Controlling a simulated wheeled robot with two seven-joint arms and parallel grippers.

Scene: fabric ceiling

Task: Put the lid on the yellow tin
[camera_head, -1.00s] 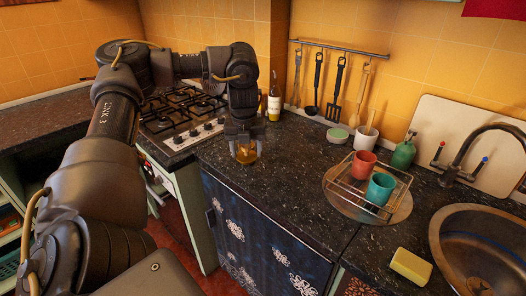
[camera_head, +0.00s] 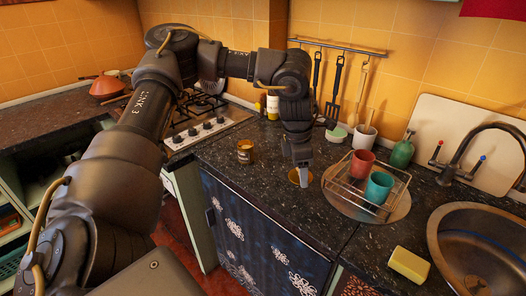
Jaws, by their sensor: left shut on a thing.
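The yellow tin (camera_head: 245,151) stands upright on the dark speckled counter, left of my gripper and near the stove. Its top looks dark and open, and a dark label shows on its side. My left gripper (camera_head: 301,175) points down over the counter, right of the tin and left of the dish rack. It is shut on a flat, round, gold-coloured lid (camera_head: 293,177), partly hidden by the fingers. I cannot tell whether the lid touches the counter. My right gripper is not in view.
A wire rack (camera_head: 341,182) with a red cup (camera_head: 362,164) and a teal cup (camera_head: 379,188) stands close to the right of my gripper. A bottle (camera_head: 273,107) stands behind the tin. The counter in front of the tin is clear.

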